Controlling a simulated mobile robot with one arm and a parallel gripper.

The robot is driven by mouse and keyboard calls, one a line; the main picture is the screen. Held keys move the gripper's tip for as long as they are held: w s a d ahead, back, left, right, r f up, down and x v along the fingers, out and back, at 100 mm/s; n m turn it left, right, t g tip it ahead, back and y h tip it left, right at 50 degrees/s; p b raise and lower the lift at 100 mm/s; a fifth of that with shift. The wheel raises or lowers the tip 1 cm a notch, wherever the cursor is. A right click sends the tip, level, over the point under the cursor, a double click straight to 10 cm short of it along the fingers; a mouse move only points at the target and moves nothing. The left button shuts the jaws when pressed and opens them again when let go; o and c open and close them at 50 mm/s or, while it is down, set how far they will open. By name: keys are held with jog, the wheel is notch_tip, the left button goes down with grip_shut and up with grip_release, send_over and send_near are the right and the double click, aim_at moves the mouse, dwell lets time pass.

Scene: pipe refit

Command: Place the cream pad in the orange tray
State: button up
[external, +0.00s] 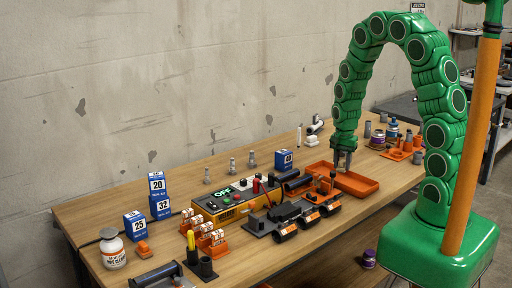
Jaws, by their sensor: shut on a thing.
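The orange tray (358,185) lies on the wooden bench, right of centre. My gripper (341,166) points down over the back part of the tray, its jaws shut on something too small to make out. The fingers hide most of what is between them.
Black pipe clamps (286,230) and a yellow control box (232,204) stand left of the tray. Orange holders with small fittings (396,154) are to its right.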

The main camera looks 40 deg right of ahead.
aim_at(342, 167)
jog(key=shift+f, duration=2.15)
jog(key=shift+f, duration=0.1)
jog(key=o, duration=1)
notch_tip(342, 167, up, 11)
jog(key=shift+f, duration=0.1)
jog(key=shift+r, duration=0.7)
